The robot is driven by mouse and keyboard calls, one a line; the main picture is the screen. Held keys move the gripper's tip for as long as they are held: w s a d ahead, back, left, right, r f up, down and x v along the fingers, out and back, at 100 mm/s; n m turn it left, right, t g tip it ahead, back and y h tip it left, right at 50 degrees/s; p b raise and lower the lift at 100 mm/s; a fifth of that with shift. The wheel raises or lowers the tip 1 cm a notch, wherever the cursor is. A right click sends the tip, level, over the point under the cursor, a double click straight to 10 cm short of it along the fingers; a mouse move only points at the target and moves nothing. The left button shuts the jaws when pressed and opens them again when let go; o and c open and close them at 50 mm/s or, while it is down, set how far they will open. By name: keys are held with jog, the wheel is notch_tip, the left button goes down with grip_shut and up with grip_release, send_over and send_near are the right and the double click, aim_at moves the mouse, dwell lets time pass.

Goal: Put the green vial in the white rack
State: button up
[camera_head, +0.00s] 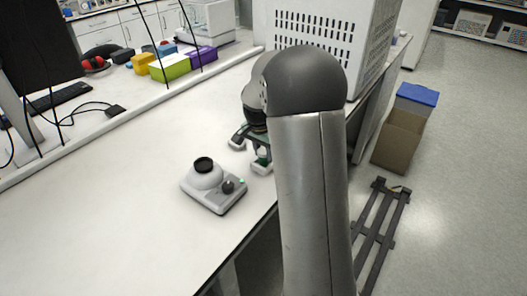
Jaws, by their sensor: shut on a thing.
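My gripper (250,153) is above the white bench, just behind the small white device and partly hidden by my own arm. Its two fingers show as pale tips. A small dark green piece (263,156) shows by the nearer finger; it looks like part of the green vial held between the jaws, though most of it is hidden. I cannot make out the white rack; my arm covers part of the bench.
The small white device (216,193) with a black top and knob stands near the bench's front edge. A large white vented cabinet (375,40) is behind my arm. Coloured boxes (170,68) stand at the back. The bench (110,215) at left is clear.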

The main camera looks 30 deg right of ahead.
jog(key=shift+f, duration=0.15)
jog(key=o, duration=1.6)
jog(key=shift+r+p, duration=2.25)
jog(key=shift+r, duration=1.3)
